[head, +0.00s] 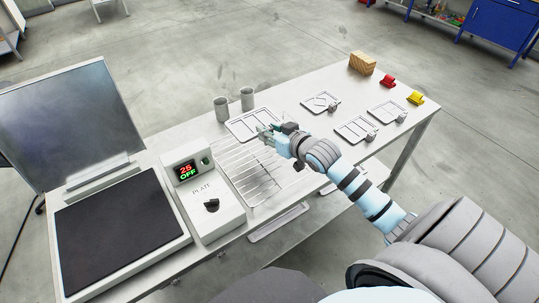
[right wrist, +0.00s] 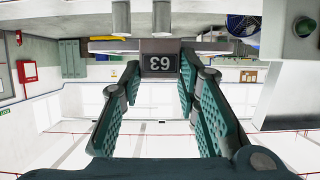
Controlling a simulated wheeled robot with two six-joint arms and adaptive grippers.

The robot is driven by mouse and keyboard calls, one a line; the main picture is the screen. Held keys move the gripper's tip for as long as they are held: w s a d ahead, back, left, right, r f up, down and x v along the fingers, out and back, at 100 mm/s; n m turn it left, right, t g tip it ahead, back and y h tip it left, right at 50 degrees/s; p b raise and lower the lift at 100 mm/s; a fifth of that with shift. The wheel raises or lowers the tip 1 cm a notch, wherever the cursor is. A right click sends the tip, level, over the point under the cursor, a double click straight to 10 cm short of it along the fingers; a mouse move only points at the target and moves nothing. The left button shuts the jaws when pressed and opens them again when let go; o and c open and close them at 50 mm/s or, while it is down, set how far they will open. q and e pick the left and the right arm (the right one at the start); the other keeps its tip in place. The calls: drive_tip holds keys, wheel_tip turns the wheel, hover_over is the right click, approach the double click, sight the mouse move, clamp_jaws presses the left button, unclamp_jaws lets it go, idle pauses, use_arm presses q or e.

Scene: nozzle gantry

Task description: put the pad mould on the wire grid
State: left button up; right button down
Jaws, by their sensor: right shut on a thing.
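My right gripper (head: 272,131) is shut on the dark handle block of a flat grey mould (head: 250,123) with shallow compartments. In the right wrist view the block (right wrist: 159,64) reads 63, between the two green-padded fingers, with the mould seen edge-on (right wrist: 110,46). The mould is level at the far end of the wire grid (head: 247,173); I cannot tell whether it touches anything below. The near part of the grid is bare. My left gripper is not in view.
Two grey cups (head: 221,109) (head: 247,98) stand just behind the mould. Three more moulds (head: 320,102) (head: 355,129) (head: 386,112) lie to the right. A control box (head: 203,200) and dark hot plate (head: 120,235) are left of the grid. A wooden block (head: 362,63) is farther back.

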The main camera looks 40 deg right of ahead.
sight(270, 162)
drive_tip(key=f, duration=0.3)
drive_tip(key=f+b, duration=0.1)
drive_tip(key=f, duration=0.2)
drive_tip(key=f+b, duration=0.1)
drive_tip(key=f, duration=0.3)
drive_tip(key=shift+w+f, duration=0.1)
drive_tip(key=shift+w, duration=0.15)
drive_tip(key=shift+s, duration=0.1)
drive_tip(key=c, duration=1.2)
unclamp_jaws()
drive_tip(key=p+v, duration=0.5)
drive_tip(key=v, duration=0.7)
drive_tip(key=shift+r, duration=0.2)
